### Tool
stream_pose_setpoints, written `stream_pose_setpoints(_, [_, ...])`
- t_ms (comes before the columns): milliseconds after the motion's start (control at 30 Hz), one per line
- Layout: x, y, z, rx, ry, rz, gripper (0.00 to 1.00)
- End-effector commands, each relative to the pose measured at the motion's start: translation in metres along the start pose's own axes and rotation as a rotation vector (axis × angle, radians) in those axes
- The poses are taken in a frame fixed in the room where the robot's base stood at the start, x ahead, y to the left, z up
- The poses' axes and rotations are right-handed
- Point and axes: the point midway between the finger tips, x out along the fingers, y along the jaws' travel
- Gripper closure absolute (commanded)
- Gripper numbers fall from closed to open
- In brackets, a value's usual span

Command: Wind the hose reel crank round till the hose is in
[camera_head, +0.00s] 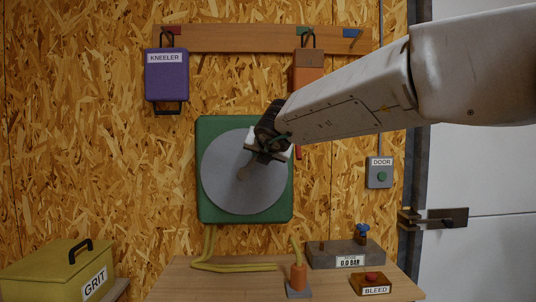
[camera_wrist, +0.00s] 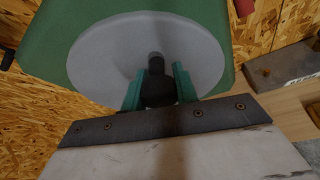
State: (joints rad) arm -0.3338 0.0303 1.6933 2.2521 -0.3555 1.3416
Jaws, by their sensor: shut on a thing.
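The hose reel is a grey disc (camera_head: 228,187) on a green back plate (camera_head: 205,215) fixed to the wall. Part of its crank (camera_head: 243,174) shows near the disc's middle; my gripper hides the rest. My gripper (camera_head: 262,154) is in front of the disc's upper right part. In the wrist view its teal fingers (camera_wrist: 157,92) are shut on the dark crank handle (camera_wrist: 156,66), one on each side. The yellow hose (camera_head: 238,268) hangs below the reel and lies along the bench to an orange fitting (camera_head: 298,277).
The wooden bench (camera_head: 240,288) below carries a grey block labelled 0.0 BAR (camera_head: 345,254) and a BLEED box with a red button (camera_head: 371,283). A yellow GRIT box (camera_head: 50,268) stands at left. A purple KNEELER (camera_head: 166,78) hangs above. A DOOR button box (camera_head: 380,173) is at right.

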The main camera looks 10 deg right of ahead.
Motion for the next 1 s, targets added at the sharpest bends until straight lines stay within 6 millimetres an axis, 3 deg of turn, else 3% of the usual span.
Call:
stream_pose_setpoints(233, [0.002,-0.001,-0.005,-0.001,0.008,-0.002,1.0])
stream_pose_setpoints(267, [0.002,-0.001,-0.005,-0.001,0.008,-0.002,0.68])
stream_pose_setpoints(333, [0.002,-0.001,-0.004,-0.001,0.007,-0.002,0.49])
stream_pose_setpoints(667, [-0.002,-0.002,0.0,0.0,0.001,-0.002,0.49])
stream_pose_setpoints(1000, [-0.055,-0.001,-0.001,0.001,0.001,0.001,0.49])
